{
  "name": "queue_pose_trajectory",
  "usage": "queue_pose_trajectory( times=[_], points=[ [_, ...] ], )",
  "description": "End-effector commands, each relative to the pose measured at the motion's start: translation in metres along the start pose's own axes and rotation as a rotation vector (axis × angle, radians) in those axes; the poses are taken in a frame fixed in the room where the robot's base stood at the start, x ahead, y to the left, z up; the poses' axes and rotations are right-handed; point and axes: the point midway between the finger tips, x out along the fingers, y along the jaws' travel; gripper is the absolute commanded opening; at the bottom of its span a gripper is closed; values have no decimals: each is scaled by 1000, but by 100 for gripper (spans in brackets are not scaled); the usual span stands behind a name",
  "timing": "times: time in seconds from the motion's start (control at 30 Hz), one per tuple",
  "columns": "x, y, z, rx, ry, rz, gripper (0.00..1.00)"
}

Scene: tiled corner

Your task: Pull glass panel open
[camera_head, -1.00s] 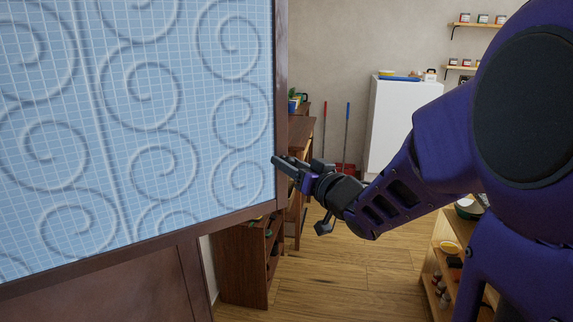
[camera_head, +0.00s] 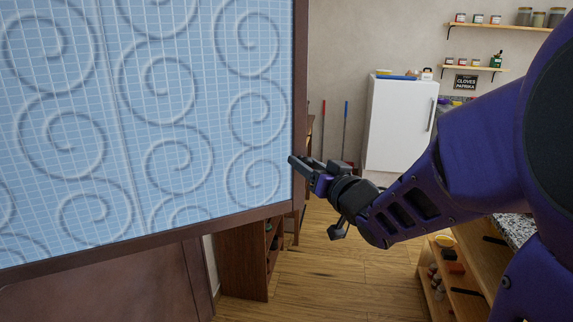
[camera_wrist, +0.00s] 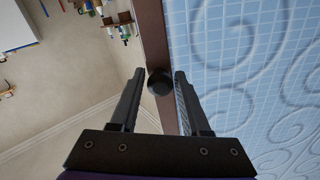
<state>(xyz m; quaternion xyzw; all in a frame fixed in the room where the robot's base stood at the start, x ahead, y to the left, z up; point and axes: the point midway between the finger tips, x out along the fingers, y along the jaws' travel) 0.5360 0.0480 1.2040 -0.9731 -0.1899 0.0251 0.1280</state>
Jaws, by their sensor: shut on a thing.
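The glass panel (camera_head: 120,110) is blue with a fine grid and embossed swirls, set in a dark brown frame (camera_head: 301,90). It fills the left of the head view and the right of the wrist view (camera_wrist: 260,60). A small dark round knob (camera_wrist: 160,82) sits on the frame's edge strip. My gripper (camera_head: 291,159) is at the panel's right edge, low down. In the wrist view my gripper (camera_wrist: 159,73) has one finger on each side of the knob and is shut on it. The knob is hidden in the head view.
A brown cabinet (camera_head: 241,262) stands below and behind the panel. A white fridge (camera_head: 398,125) and wall shelves (camera_head: 500,27) are at the back. A wooden shelf unit (camera_head: 466,270) is at the lower right. Wooden floor (camera_head: 345,280) between them is clear.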

Motion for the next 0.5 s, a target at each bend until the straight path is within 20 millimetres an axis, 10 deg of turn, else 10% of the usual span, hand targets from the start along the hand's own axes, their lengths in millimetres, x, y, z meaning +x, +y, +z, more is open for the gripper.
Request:
queue_pose_trajectory(
  times=[0.27, 0.3, 0.5],
  points=[
    [0, -1, 0, 3, 0, -2, 0],
    [0, -1, 0, 3, 0, -2, 54],
    [0, 0, 0, 2, 0, -1, 66]
  ],
)
